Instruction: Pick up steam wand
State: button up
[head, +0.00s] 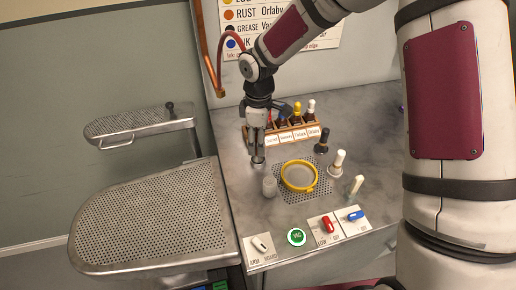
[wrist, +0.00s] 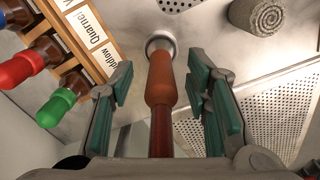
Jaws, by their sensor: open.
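The steam wand (wrist: 160,80) shows in the wrist view as an orange-brown grip with a dark red length running toward the camera. Its far end meets a round metal collar (wrist: 160,42) on the counter. My gripper (wrist: 161,90) is open, with one green-padded finger on each side of the wand and a visible gap on both sides. In the head view my gripper (head: 257,148) points down at the counter's left part, and it mostly hides the wand.
A wooden rack (head: 284,137) of dropper bottles stands close to the right of my gripper. A yellow-rimmed round screen (head: 299,176), a grey roll (head: 269,186) and several brushes or bottles stand nearer the front. Perforated pressing boards (head: 150,215) extend left.

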notch_tip(320, 180, down, 3)
jog(key=shift+f, duration=0.15)
grip_shut()
jog(key=shift+a, duration=0.1)
notch_tip(320, 180, up, 10)
jog(key=shift+r, duration=0.1)
dwell(0.5)
